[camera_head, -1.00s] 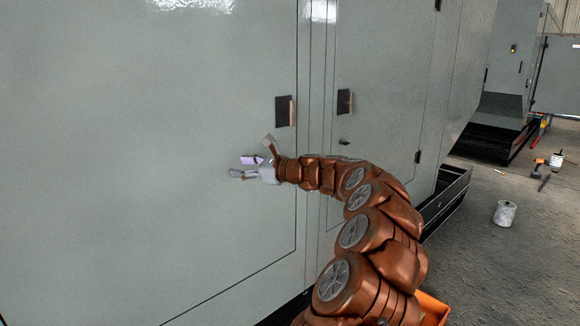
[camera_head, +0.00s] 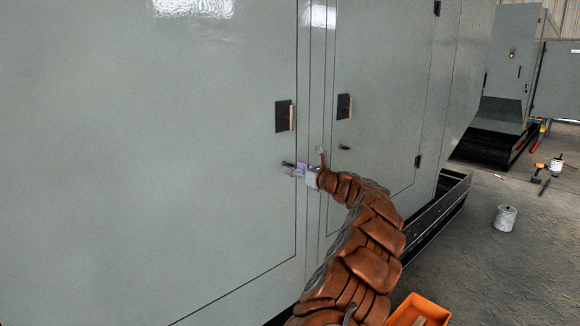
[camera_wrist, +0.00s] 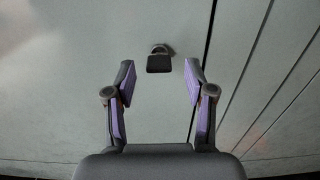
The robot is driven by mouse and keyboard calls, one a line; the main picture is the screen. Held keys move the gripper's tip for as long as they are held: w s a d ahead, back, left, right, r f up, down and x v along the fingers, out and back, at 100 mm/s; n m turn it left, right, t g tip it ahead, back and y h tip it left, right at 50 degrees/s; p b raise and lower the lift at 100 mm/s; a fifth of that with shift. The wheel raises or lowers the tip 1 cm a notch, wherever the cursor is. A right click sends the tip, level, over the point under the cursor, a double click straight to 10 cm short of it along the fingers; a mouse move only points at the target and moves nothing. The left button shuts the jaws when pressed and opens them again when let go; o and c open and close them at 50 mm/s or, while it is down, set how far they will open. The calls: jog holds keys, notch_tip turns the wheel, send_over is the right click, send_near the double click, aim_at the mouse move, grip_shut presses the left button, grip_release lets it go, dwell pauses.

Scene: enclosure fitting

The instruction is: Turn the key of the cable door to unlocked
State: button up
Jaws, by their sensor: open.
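A dark key (camera_wrist: 159,62) in a round lock shows in the wrist view, on a grey door panel left of a dark seam. It lies just beyond and between the fingertips of my gripper (camera_wrist: 160,78), apart from both purple-padded fingers. In the head view my gripper (camera_head: 290,168) is at the right edge of the large left door (camera_head: 150,150), below its handle. The frames do not show which one is the cable door.
Dark handles sit on the left door (camera_head: 282,117) and right door (camera_head: 343,107). An orange crate (camera_head: 420,312) stands on the floor at the lower right. A white bucket (camera_head: 505,218) and tools lie on the open floor further right.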

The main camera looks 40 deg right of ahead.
aim_at(290, 165)
jog(key=shift+w, duration=1.65)
grip_shut()
